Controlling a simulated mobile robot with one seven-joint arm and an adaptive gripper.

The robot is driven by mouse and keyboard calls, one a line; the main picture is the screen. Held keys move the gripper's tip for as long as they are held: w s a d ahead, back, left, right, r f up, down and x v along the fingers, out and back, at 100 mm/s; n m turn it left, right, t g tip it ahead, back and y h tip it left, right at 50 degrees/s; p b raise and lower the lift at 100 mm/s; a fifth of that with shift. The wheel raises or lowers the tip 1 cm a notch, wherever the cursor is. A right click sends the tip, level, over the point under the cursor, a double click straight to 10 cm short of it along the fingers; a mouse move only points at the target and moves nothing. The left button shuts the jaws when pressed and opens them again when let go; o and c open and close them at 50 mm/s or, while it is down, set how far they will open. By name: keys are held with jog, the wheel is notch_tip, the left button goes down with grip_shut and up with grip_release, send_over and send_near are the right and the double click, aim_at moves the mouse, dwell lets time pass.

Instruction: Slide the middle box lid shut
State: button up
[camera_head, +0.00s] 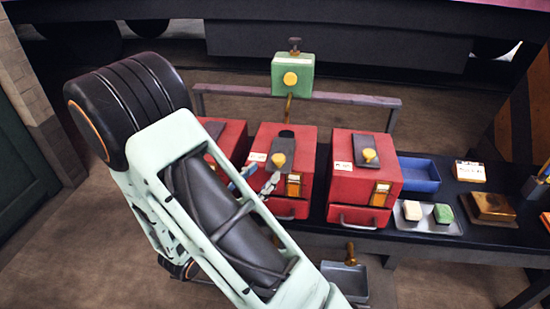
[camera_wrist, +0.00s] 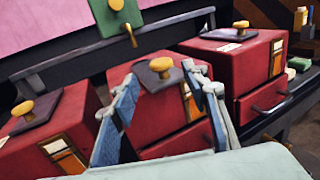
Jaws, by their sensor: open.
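The middle red box (camera_head: 303,152) stands on the dark bench between two similar boxes. Its dark sliding lid (camera_head: 275,146) with a yellow knob (camera_head: 278,160) sits toward the front of the top, and a dark round opening (camera_head: 286,133) shows behind it. My gripper (camera_head: 256,180) is at the front left of this box, open and empty. In the wrist view the fingers (camera_wrist: 166,88) stand apart on either side of the middle lid (camera_wrist: 157,78) and its knob (camera_wrist: 160,65) in the picture. I cannot tell whether they touch the box.
The right red box (camera_head: 345,185) and the left red box (camera_head: 232,135), partly hidden by my arm, stand close by. A green block on a post (camera_head: 292,75) rises behind. A blue tray (camera_head: 418,174) and a grey tray (camera_head: 430,226) lie to the right.

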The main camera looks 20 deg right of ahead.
aim_at(275, 161)
jog(key=x, duration=0.8)
jog(key=shift+w+d, duration=0.2)
jog(key=shift+d, duration=0.1)
grip_shut()
jog(key=shift+w, duration=0.1)
